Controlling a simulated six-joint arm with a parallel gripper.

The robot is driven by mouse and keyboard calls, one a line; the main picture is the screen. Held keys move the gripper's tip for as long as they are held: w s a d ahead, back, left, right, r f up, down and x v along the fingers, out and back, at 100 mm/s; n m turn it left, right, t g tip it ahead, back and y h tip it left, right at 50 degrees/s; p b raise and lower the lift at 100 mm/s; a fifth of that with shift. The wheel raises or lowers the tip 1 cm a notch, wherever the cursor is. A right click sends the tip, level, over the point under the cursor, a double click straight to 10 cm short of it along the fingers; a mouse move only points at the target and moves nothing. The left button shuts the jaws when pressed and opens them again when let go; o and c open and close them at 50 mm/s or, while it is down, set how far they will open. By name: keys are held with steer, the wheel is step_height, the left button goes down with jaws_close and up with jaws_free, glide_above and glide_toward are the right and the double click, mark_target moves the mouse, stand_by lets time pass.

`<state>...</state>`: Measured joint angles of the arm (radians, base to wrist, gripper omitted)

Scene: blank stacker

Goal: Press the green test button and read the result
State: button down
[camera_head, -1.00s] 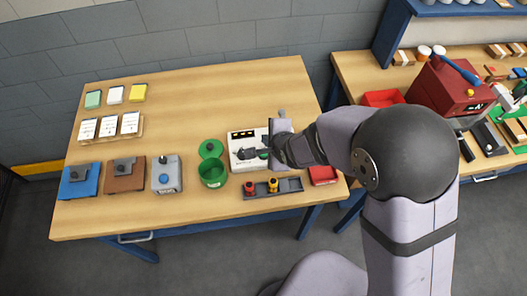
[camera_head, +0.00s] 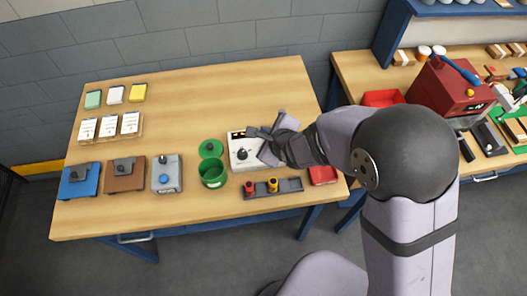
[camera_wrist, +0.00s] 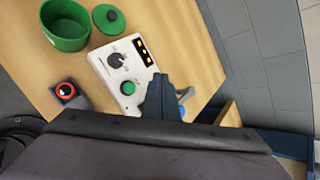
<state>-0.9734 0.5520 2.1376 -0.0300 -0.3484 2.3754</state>
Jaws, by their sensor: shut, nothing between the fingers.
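The white tester (camera_head: 246,140) stands at the right part of the table. It has a dark knob (camera_wrist: 115,60), a round green button (camera_wrist: 128,88) and a black panel (camera_wrist: 145,52) with several yellow-orange marks, too small to read. My gripper (camera_wrist: 159,80) is shut and empty, beside the tester's edge in the wrist view, apart from the green button. In the head view my gripper (camera_head: 255,131) hangs over the right back part of the tester and hides some of it, including the button.
A green bin (camera_head: 212,174) and its round green lid (camera_head: 210,149) are left of the tester. A grey rack (camera_head: 290,186) with red and yellow pieces and a red tray (camera_head: 322,174) are in front. Blue, brown and grey devices stand at left. The table's back middle is clear.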

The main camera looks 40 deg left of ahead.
steer(key=shift+f+b, duration=3.35)
steer(key=shift+f, duration=1.05)
steer(key=shift+f, duration=0.1)
steer(key=shift+f+b, duration=0.35)
steer(key=shift+b, duration=0.05)
steer(key=shift+f+b, duration=0.4)
steer(key=shift+f, duration=0.05)
steer(key=shift+r, duration=0.1)
steer(key=shift+r+p, duration=0.65)
steer(key=shift+r, duration=0.15)
steer(key=shift+r+p, duration=1.9)
steer(key=shift+r, duration=0.6)
